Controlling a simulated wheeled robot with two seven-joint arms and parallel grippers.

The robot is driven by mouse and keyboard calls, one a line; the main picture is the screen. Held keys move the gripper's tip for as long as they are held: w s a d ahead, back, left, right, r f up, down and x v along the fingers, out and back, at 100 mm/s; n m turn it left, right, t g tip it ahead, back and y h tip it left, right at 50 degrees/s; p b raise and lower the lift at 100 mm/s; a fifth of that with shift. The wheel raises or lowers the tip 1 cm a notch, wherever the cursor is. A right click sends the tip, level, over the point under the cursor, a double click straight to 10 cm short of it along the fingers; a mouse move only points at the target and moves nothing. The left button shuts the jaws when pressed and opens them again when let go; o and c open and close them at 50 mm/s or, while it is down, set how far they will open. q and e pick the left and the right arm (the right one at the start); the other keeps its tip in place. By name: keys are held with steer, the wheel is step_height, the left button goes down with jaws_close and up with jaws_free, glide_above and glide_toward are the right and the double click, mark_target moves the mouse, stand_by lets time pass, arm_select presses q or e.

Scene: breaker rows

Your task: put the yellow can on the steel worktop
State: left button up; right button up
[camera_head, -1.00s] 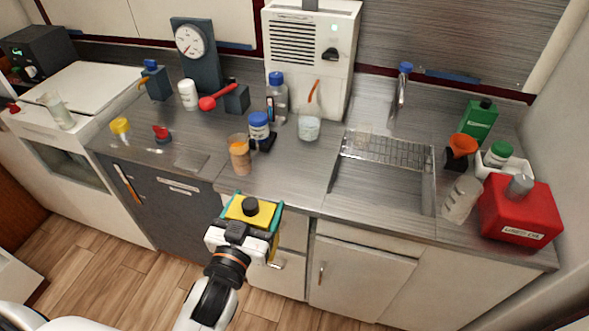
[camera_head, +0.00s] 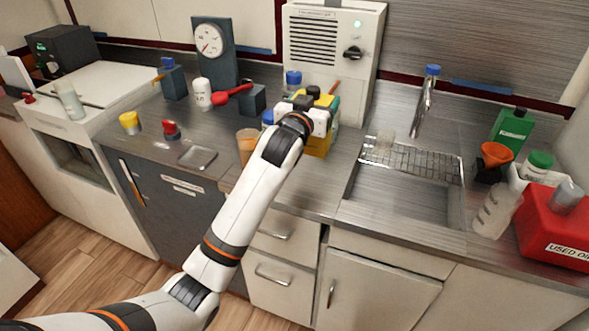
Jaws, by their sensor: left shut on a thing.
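The yellow can (camera_head: 318,147), with a black cap, is in my left gripper (camera_head: 313,117). It is upright or nearly so, over the steel worktop (camera_head: 310,192) left of the sink, in front of the white dispenser box. The gripper is shut on it, and the gripper and wrist hide much of it. I cannot tell whether its base touches the worktop. My right gripper is not in view.
A blue-capped bottle (camera_head: 292,80) is behind the gripper. The sink (camera_head: 405,192) with its drying rack (camera_head: 415,158) is to the right. The worktop's front strip is clear.

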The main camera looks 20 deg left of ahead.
arm_select(q)
step_height(320, 180, down, 5)
steer(key=shift+w+f, duration=0.1)
steer(key=shift+f, duration=2.2)
steer(key=o, duration=1.6)
steer(key=shift+c, duration=0.2)
steer(key=s, duration=1.2)
steer(key=shift+a+b, duration=0.2)
steer(key=shift+b, duration=0.15)
